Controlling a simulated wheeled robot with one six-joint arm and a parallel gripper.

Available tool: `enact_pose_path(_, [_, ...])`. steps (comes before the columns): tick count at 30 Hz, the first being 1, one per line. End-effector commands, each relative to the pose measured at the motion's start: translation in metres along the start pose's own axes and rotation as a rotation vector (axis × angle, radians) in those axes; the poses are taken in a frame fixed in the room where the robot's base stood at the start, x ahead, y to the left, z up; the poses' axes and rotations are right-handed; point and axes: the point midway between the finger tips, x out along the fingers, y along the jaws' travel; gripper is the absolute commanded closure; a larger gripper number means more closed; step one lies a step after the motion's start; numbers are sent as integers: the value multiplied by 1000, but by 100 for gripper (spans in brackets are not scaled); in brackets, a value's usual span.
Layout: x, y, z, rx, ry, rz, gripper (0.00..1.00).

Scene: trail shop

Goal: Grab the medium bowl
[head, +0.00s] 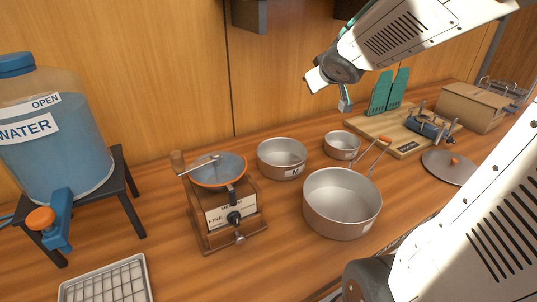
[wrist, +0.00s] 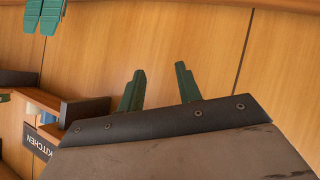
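The medium bowl (head: 281,160) is a round grey metal bowl with an "M" label on its front. It stands upright and empty on the wooden counter, left of a smaller bowl (head: 341,146) and behind a larger pan (head: 341,206) with a long handle. In the head view my arm's end hangs above and right of the medium bowl, near the back wall, well clear of it. In the wrist view the two green fingers of my gripper (wrist: 160,88) stand apart with nothing between them. The medium bowl is not in the wrist view.
A hand grinder (head: 230,205) stands left of the bowls, with a blue water jug (head: 62,135) on a stand farther left. A wooden board (head: 400,135) holding a small stove and a cardboard box (head: 470,105) are at right. A grey lid (head: 448,167) lies near them.

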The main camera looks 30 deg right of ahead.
Motion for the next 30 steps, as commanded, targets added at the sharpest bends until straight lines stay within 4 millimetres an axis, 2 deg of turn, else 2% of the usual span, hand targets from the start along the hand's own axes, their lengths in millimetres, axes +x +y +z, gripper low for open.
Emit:
enact_pose_path(1, [22, 6, -3, -24, 52, -37, 66])
enact_pose_path(3, [44, 6, -8, -57, 132, -123, 66])
enact_pose_path(7, [73, -6, 3, -93, 232, -341, 66])
enact_pose_path(11, [82, -21, 28, -90, 270, -571, 66])
enact_pose_path(16, [77, -32, 55, -66, 274, -774, 66])
enact_pose_path(22, [82, -43, 76, -51, 271, -843, 66])
enact_pose_path(30, [112, -67, 118, -52, 271, -842, 66])
